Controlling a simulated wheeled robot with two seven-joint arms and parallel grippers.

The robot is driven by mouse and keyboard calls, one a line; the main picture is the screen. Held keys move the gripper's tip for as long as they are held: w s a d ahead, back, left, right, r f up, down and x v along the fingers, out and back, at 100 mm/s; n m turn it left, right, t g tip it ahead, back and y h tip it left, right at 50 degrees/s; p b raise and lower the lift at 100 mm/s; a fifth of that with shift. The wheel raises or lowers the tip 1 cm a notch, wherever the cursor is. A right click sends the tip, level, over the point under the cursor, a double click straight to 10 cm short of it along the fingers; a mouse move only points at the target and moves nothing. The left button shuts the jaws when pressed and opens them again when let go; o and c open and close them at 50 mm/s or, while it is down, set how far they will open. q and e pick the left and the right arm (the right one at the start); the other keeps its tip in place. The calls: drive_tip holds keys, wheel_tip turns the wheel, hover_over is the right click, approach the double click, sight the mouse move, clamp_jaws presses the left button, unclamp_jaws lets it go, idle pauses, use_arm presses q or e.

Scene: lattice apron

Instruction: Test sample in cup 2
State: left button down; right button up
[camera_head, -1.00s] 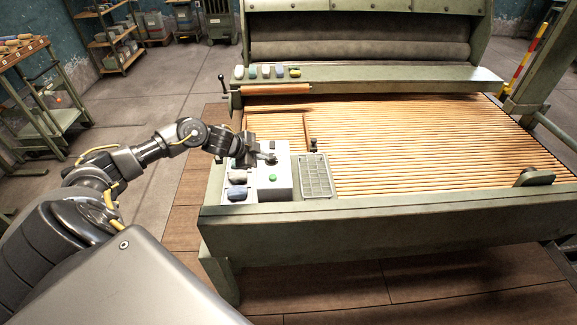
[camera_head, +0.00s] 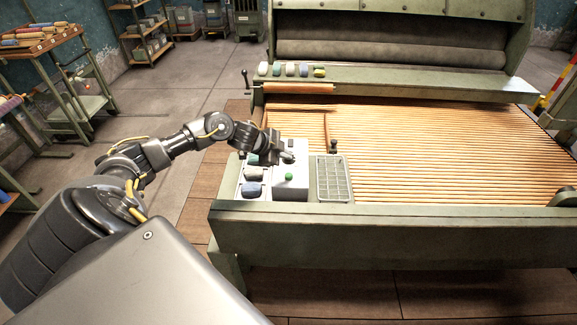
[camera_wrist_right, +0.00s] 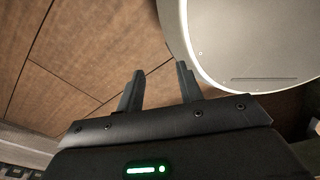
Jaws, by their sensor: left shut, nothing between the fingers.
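My left gripper (camera_head: 284,158) is at the back of a white tester box (camera_head: 292,182) on the near left corner of the loom-like frame. Its fingers are small and dark here; they look shut and empty. The box has a green button (camera_head: 289,176) on its top. A pale tray left of the box holds a teal lump (camera_head: 252,159), a grey lump (camera_head: 253,174) and a blue lump (camera_head: 251,189) in a column. No cup numbers can be read. My right gripper (camera_wrist_right: 158,88) shows in the right wrist view, fingers apart and empty, above brown floor boards.
A grey wire grid tray (camera_head: 333,180) lies right of the box. A small dark post (camera_head: 333,147) stands behind it. Several coloured lumps (camera_head: 290,69) line the back ledge beside a wooden roller (camera_head: 298,88). The slatted bed (camera_head: 430,150) is mostly clear.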

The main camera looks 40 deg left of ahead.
use_arm(q)
drive_tip(key=b, duration=0.4)
hover_over(286, 176)
wheel_tip(286, 176, down, 4)
drive_tip(key=shift+f, duration=1.05)
drive_tip(key=shift+f, duration=0.1)
idle(0.8)
drive_tip(key=shift+f, duration=0.35)
